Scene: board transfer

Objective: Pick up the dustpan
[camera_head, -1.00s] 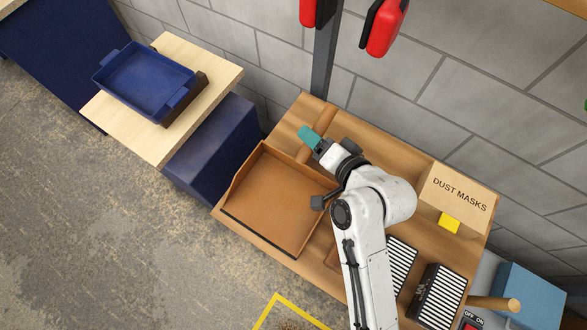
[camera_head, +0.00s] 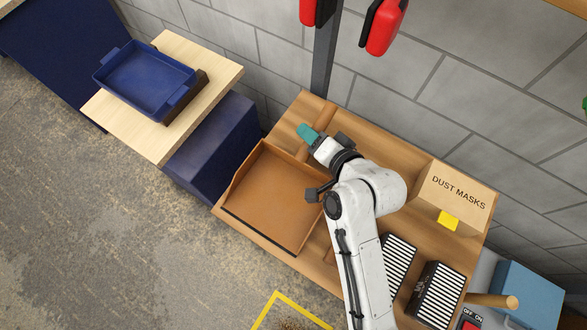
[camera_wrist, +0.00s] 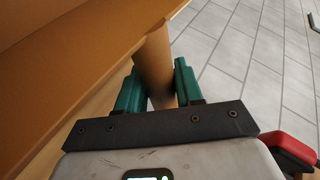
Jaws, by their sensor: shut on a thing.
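The dustpan (camera_head: 275,195) is a wide, shallow brown pan lying on the wooden bench, its dark front lip facing the lower left. In the wrist view my gripper's teal fingers (camera_wrist: 159,70) are shut on the brown dustpan handle (camera_wrist: 155,62), one finger on each side. The pan's brown wall (camera_wrist: 65,70) fills the left of that view.
A dust masks box (camera_head: 455,195) and black-and-white striped items (camera_head: 437,295) stand on the bench to the right. A blue tray (camera_head: 145,78) sits on a light wooden top at the upper left. The grey block wall is close behind; open floor lies in front.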

